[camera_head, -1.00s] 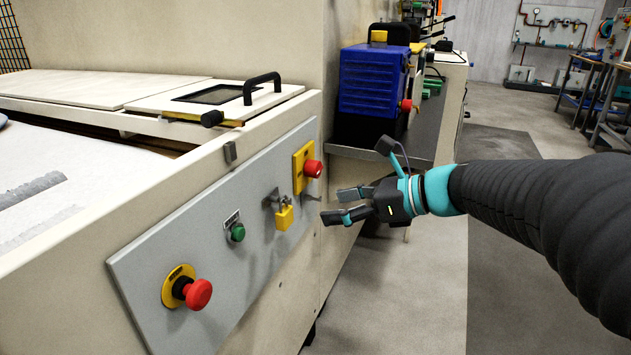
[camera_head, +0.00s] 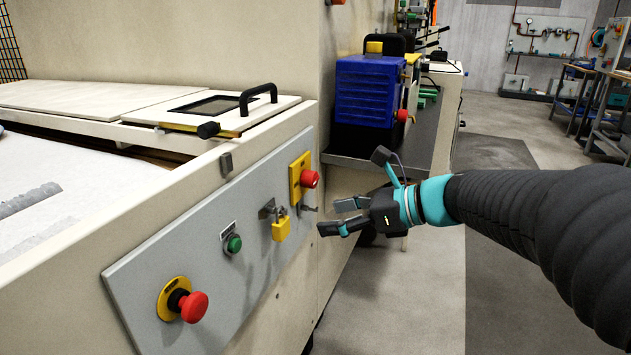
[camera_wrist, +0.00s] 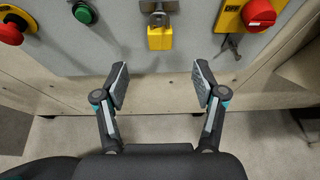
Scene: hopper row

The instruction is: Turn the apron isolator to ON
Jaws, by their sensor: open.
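The apron isolator appears to be the red rotary knob (camera_head: 309,179) on a yellow plate (camera_head: 296,186) at the right end of the grey panel. It also shows at the top right of the wrist view (camera_wrist: 258,14). I cannot read its setting. A yellow padlock (camera_head: 281,228) hangs on a metal hasp (camera_head: 267,210) left of the plate; it also shows in the wrist view (camera_wrist: 160,36). My gripper (camera_head: 328,217) is open and empty, apart from the panel. In the wrist view the fingers (camera_wrist: 160,87) are spread below the padlock, left of the isolator.
A small metal key-like part (camera_wrist: 232,45) sticks out below the isolator plate. A green button (camera_head: 234,243) and a red mushroom button (camera_head: 193,306) are further left on the panel (camera_head: 145,268). A blue box (camera_head: 370,92) stands on a shelf behind my gripper.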

